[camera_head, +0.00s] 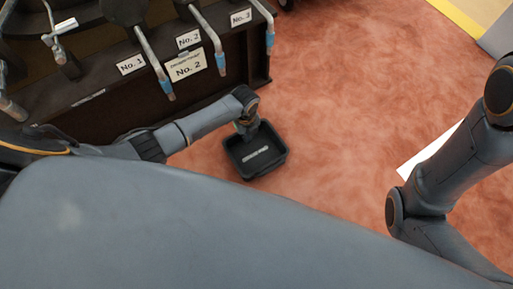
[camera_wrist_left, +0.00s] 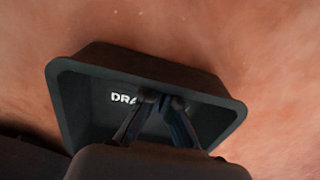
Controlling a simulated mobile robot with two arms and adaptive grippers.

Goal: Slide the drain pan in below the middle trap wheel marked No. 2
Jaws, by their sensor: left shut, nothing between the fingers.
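The drain pan (camera_head: 267,167) is a black square tray with raised walls and white lettering on its floor. It lies on the reddish floor, to the right of the dark cabinet's front and apart from it. In the left wrist view the pan (camera_wrist_left: 85,105) fills the middle, with "DRA" readable. My left gripper (camera_head: 246,128) is over the pan's far left side; its fingers (camera_wrist_left: 162,100) are shut with nothing between them and hide part of the lettering. A plate marked No. 2 (camera_head: 189,39) and a larger No. 2 card (camera_head: 187,67) are on the cabinet's middle. My right gripper is out of view.
The dark cabinet (camera_head: 260,58) carries metal levers with blue ends, one (camera_head: 168,90) near the No. 1 plate (camera_head: 131,64) and one (camera_head: 269,39) near the No. 3 plate (camera_head: 240,17). My right arm is at the right. Open floor (camera_head: 370,90) lies right of the pan.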

